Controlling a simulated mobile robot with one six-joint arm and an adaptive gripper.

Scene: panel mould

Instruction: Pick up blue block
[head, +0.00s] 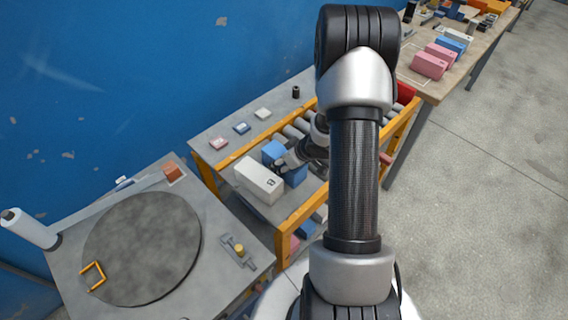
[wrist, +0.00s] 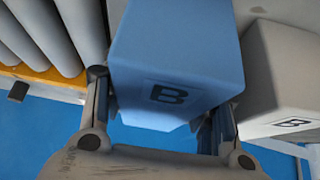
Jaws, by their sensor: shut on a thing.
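The blue block (wrist: 180,55) fills the middle of the wrist view, with a dark letter B on its face. My gripper (wrist: 160,115) has one finger on each side of it and is shut on it.
A white block (head: 259,181) stands close beside the blue block; it also shows at right in the wrist view (wrist: 283,75). Grey rollers (head: 297,128) lie behind, in a yellow frame (head: 300,212). A round grey plate (head: 142,248) is on the left table.

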